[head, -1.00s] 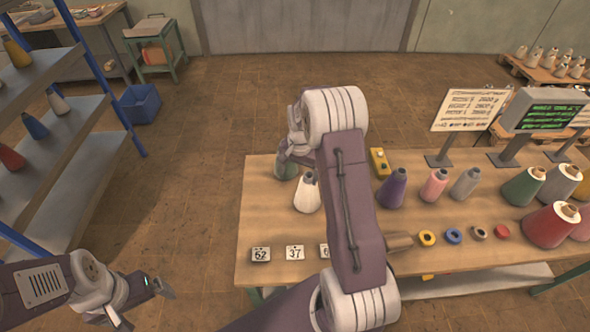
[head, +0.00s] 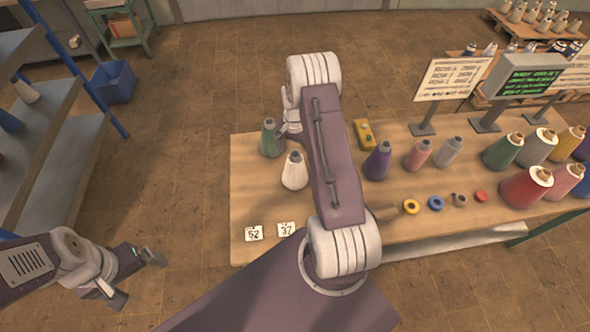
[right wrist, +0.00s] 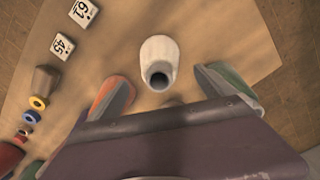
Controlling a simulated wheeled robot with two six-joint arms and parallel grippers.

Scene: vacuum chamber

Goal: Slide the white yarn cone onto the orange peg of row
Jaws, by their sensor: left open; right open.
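The white yarn cone (head: 294,171) stands upright near the left end of the wooden table. In the right wrist view the white cone (right wrist: 158,62) shows from above, its dark top hole facing my jaws. My right gripper (right wrist: 168,92) is open, with the cone ahead of and roughly between its fingers, apparently untouched. In the head view my right arm mostly hides this gripper. My left gripper (head: 137,279) is open and empty, off the table at lower left. I cannot make out an orange peg in either view.
A green cone (head: 271,139) stands close behind the white one. A purple cone (head: 377,161), a pink cone (head: 418,154) and a yellow box (head: 364,133) stand right of my arm. Number cards (head: 254,233) lie near the front edge. A shelf rack (head: 62,150) stands at left.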

